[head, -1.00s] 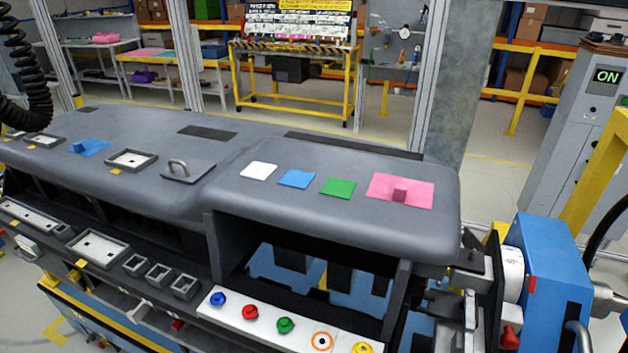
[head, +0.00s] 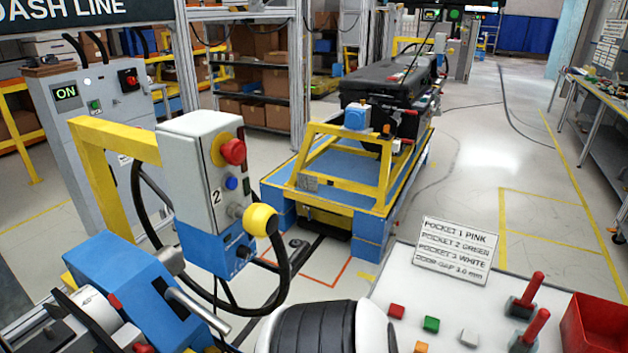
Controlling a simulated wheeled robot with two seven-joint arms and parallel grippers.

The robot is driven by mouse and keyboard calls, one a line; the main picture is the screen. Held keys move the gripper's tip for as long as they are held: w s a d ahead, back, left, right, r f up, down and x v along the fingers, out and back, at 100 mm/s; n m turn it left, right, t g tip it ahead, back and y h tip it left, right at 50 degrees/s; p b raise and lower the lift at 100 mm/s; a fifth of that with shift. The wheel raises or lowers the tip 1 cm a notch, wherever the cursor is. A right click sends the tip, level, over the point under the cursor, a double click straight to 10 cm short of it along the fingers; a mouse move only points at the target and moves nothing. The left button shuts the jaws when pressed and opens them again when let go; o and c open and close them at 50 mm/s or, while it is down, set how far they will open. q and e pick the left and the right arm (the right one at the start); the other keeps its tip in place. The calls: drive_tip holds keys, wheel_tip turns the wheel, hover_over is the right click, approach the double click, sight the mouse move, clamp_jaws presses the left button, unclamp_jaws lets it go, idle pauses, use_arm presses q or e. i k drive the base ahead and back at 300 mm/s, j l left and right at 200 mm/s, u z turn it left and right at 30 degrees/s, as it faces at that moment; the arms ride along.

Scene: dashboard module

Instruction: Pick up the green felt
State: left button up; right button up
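The green felt is out of view in the head view now, and so is the dashboard top it lay on. Neither gripper shows. A black ribbed and white rounded part (head: 325,325) at the bottom centre looks like a link of my arm; its gripper end is not visible.
A sign (head: 454,250) on the white table lists pockets pink, green, white. Red-handled clamps (head: 526,303) and a red bin (head: 597,325) stand at right. A control box (head: 203,180) on a yellow frame and a blue fixture (head: 130,285) stand left.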

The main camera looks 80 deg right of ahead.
sight(430, 324)
drive_tip(key=z, duration=3.5)
drive_tip(key=k+l+u, duration=0.1)
drive_tip(key=l, duration=0.25)
drive_tip(key=k+l+u, duration=0.15)
drive_tip(key=l, duration=0.25)
drive_tip(key=k+l+u, duration=0.1)
drive_tip(key=l, duration=0.25)
drive_tip(key=k+l+u, duration=0.15)
drive_tip(key=l, duration=0.15)
